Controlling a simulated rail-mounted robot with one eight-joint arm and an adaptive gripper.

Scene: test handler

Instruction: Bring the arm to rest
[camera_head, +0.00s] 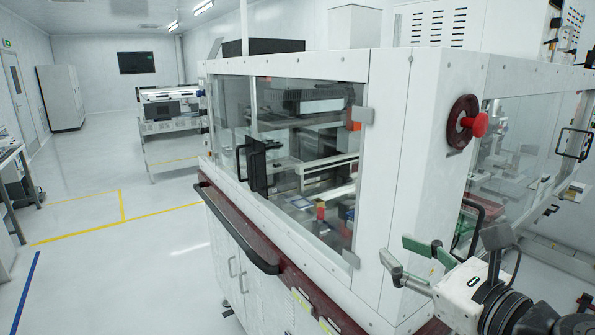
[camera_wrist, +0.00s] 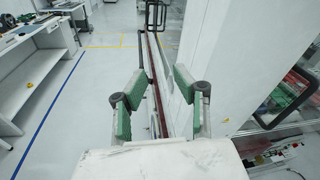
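My gripper (camera_wrist: 156,96) is open and empty in the wrist view. Its two green-padded fingers stand apart with nothing between them. In the head view my gripper (camera_head: 408,258) is at the lower right, in front of the white test handler (camera_head: 392,170). It is close to the machine's near corner; I cannot tell whether it touches. My wrist and part of my arm show at the lower right edge.
The handler has glass doors, a black handle (camera_head: 256,165), a red emergency button (camera_head: 479,124) and a dark rail (camera_head: 240,232) along its front. Open floor (camera_head: 120,270) with yellow and blue lines lies to the left. A workbench (camera_wrist: 40,70) stands at left in the wrist view.

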